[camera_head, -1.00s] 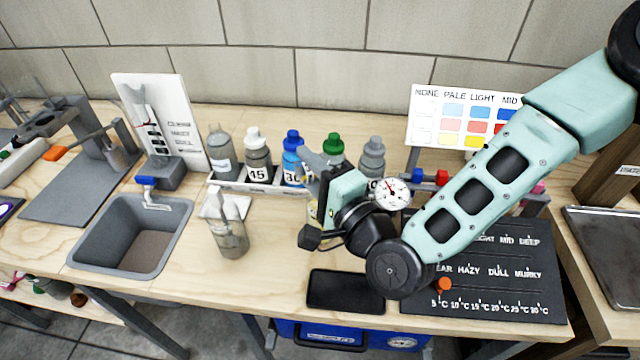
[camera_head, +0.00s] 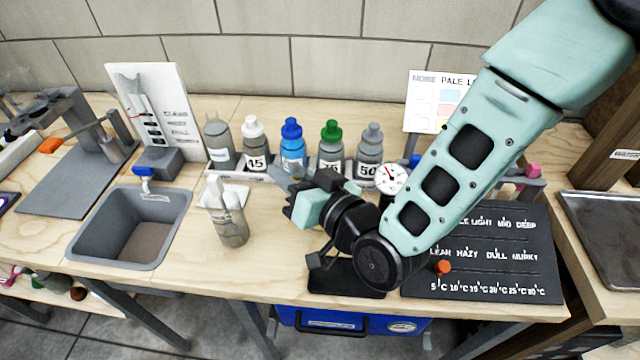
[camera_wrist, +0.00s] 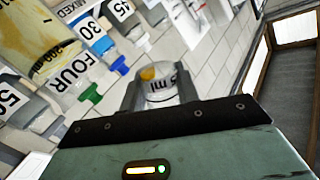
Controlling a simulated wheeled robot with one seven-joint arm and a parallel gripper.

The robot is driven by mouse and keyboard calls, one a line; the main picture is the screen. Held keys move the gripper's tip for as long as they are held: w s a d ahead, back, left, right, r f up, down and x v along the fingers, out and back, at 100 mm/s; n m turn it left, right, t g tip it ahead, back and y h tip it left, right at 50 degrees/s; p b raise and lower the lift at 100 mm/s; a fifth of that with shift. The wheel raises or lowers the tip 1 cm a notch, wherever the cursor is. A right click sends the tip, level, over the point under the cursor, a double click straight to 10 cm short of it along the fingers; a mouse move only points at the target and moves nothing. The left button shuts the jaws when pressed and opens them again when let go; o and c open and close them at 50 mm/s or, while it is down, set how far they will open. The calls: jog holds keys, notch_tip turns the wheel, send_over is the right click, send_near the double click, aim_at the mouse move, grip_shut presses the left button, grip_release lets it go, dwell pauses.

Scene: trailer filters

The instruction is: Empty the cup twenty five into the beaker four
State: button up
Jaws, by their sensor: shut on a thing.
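In the wrist view, my gripper (camera_wrist: 160,90) is shut on a small pale cup (camera_wrist: 163,93). Its label shows part of "5 ml" upside down, and a yellow-orange patch shows at its top. The beaker four (camera_wrist: 45,45), with a "FOUR" label and yellowish contents, stands close by on the left of that view. In the head view, my gripper (camera_head: 284,180) is above the bench in front of the bottle row. The cup cannot be made out there, and the beaker four is hidden behind my gripper and wrist.
Numbered bottles stand in a row behind my gripper, among them the blue-capped bottle (camera_head: 292,150) and green-capped bottle (camera_head: 331,152). A clear jar (camera_head: 231,228) stands left of my gripper, beside the sink (camera_head: 133,258). A black chart board (camera_head: 490,255) lies at right.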

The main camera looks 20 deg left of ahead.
jog(key=shift+s+a+f+n+b, duration=1.2)
jog(key=shift+f+n+b, duration=0.45)
jog(key=shift+f+n, duration=0.75)
jog(key=shift+h, duration=0.5)
notch_tip(320, 180, up, 4)
jog(key=p, duration=0.2)
jog(key=shift+a+r+p, duration=0.1)
jog(key=shift+r+p, duration=0.15)
jog(key=shift+p, duration=0.15)
jog(key=shift+f, duration=0.1)
